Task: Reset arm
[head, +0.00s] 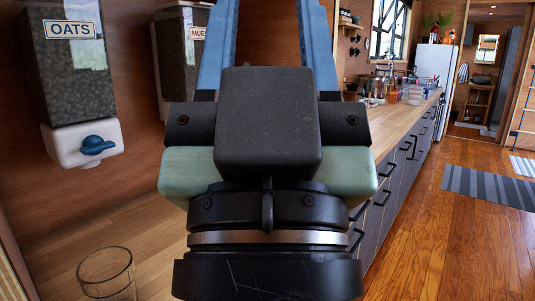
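My gripper (267,35) fills the middle of the head view, pointing away from me. Its two blue fingers stand wide apart, with only wood wall showing between them. The fingertips are cut off by the top edge. Nothing is seen held in the visible part of the gap. The black and pale green gripper body hides part of the counter behind it.
An oats dispenser (70,65) and a second dispenser (178,50) hang on the left wall. A clear glass (106,275) stands on the wooden counter (170,225). Bottles and jars (390,92) crowd its far end. Open floor (440,245) lies right.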

